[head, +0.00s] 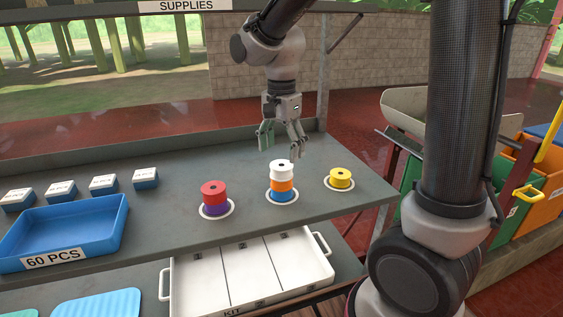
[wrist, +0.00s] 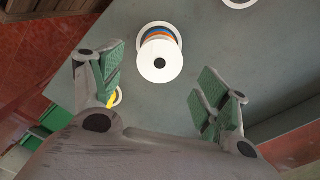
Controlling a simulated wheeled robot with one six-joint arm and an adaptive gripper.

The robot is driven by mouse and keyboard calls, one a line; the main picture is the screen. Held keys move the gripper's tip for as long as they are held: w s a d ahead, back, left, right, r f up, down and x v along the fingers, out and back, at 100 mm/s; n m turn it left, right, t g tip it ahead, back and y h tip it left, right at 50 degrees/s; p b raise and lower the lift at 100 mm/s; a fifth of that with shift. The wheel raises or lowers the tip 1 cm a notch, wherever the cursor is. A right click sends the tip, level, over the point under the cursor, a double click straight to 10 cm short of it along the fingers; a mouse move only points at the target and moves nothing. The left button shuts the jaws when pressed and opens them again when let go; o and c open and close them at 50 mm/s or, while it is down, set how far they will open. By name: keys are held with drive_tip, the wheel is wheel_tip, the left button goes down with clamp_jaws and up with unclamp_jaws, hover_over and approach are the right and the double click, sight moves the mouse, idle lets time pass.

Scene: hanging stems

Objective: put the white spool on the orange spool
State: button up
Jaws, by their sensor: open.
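The white spool (head: 281,169) sits on top of the orange spool (head: 282,185), which rests on a blue spool (head: 282,196) inside a white ring on the grey shelf. The stack looks upright in the head view. In the wrist view the white spool (wrist: 160,60) covers most of it, with an orange edge (wrist: 157,36) and a blue edge showing behind. My gripper (head: 281,150) is open and empty, above and behind the stack, apart from it. In the wrist view my gripper's green-padded fingers (wrist: 160,88) are spread wide, with the white spool beyond them.
A red spool (head: 213,188) on a purple spool (head: 215,208) stands left of the stack. A yellow spool (head: 341,177) stands right. A blue tray (head: 118,222) and several small labelled boxes are at left. A white kit tray (head: 325,270) lies on the lower shelf.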

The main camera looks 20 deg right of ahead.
sight(281, 165)
wheel_tip(281, 165, up, 7)
drive_tip(key=s+d+n+t, duration=0.4)
drive_tip(key=s+d+n, duration=0.7)
drive_tip(key=s+d, duration=0.4)
drive_tip(key=s, duration=0.4)
